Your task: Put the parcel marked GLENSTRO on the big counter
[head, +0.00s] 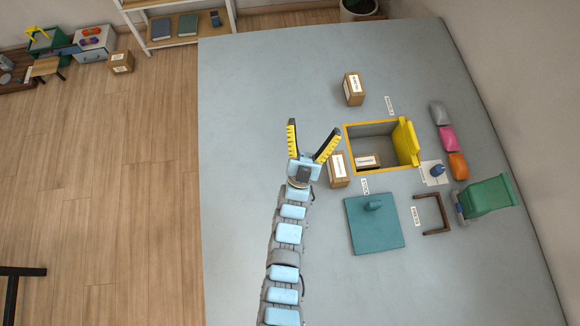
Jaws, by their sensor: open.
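My gripper (313,127) is open and empty above the large grey counter top (245,150), its yellow-lined fingers spread apart. A brown parcel with a white label (338,180) is just right of the gripper, against the left side of a yellow-rimmed box. A second labelled parcel (368,161) lies inside that box. A third labelled parcel (354,88) stands on the counter behind the box. Another brown parcel (121,62) is at the far left, near the wooden floor. The label lettering is too small to read, so I cannot tell which parcel is marked GLENSTRO.
The yellow-rimmed box (381,122) has its yellow lid open at right. A teal lidded square (375,235), brown frame (447,214), green bin (488,197) and grey, pink and orange items (448,138) occupy the right side. The counter's left part is clear.

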